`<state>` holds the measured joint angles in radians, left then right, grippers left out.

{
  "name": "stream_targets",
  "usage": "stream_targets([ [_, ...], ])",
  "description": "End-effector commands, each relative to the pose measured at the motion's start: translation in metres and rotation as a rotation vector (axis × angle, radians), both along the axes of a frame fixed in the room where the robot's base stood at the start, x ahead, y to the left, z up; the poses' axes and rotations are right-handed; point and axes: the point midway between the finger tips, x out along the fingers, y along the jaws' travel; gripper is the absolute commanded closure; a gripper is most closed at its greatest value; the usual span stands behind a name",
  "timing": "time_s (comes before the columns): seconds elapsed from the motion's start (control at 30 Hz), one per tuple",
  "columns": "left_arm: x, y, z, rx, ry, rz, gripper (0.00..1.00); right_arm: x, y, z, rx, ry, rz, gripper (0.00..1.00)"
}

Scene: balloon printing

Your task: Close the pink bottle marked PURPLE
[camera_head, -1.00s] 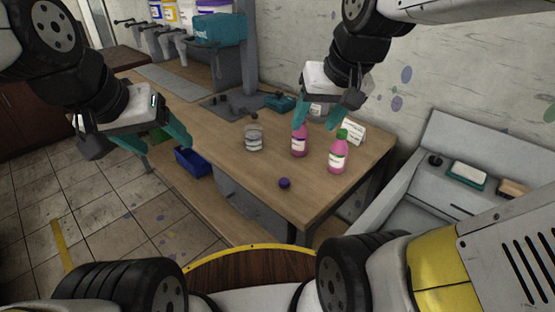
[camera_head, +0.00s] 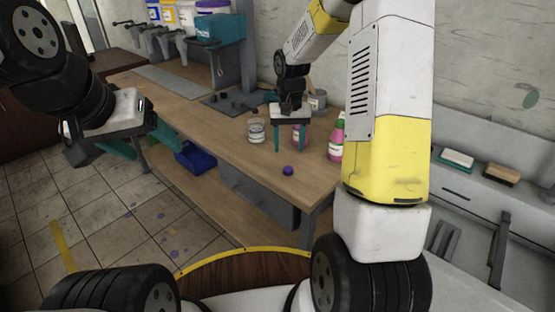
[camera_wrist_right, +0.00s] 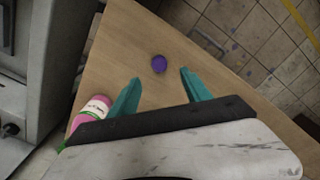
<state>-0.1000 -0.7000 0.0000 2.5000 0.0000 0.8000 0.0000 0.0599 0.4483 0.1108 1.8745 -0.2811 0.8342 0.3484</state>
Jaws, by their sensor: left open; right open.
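A pink bottle (camera_head: 299,137) stands upright on the table, partly hidden behind my right gripper; its top and label wording cannot be made out. A second pink bottle (camera_head: 336,147) with a green cap stands to its right, partly behind my right arm. A small purple cap (camera_head: 288,171) lies on the table near the front edge. My right gripper (camera_head: 291,149) is open and empty, pointing down above the table behind the cap. In the right wrist view the cap (camera_wrist_right: 159,64) shows between and beyond the open fingertips. My left gripper (camera_head: 150,147) is open and empty, left of the table.
A clear jar (camera_head: 256,131) stands left of the bottles. A blue bin (camera_head: 196,156) sits lower, left of the table. A grey unit (camera_head: 480,195) with a brush (camera_head: 502,174) stands on the right. The table around the cap is clear.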

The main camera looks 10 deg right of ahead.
Motion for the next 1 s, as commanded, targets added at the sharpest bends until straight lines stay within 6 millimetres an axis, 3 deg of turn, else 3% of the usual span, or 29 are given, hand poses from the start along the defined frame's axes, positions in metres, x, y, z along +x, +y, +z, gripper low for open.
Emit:
stream_targets([
  [0.1, 0.0, 0.0, 0.0, 0.0, 0.0, 0.0, 0.29, 0.004, 0.0, -0.009, -0.002, 0.012, -0.004, 0.44],
  [0.47, 0.0, 0.0, 0.0, 0.0, 0.0, 0.0, 0.29, 0.004, 0.0, -0.011, -0.001, 0.013, -0.004, 0.44],
  [0.73, 0.0, 0.0, 0.0, 0.0, 0.0, 0.0, 0.29, 0.004, 0.0, -0.035, -0.001, 0.015, -0.004, 0.44],
  [1.0, 0.0, 0.0, 0.0, 0.0, 0.0, 0.0, 0.29, 0.004, 0.0, -0.036, -0.001, 0.013, -0.004, 0.44],
])
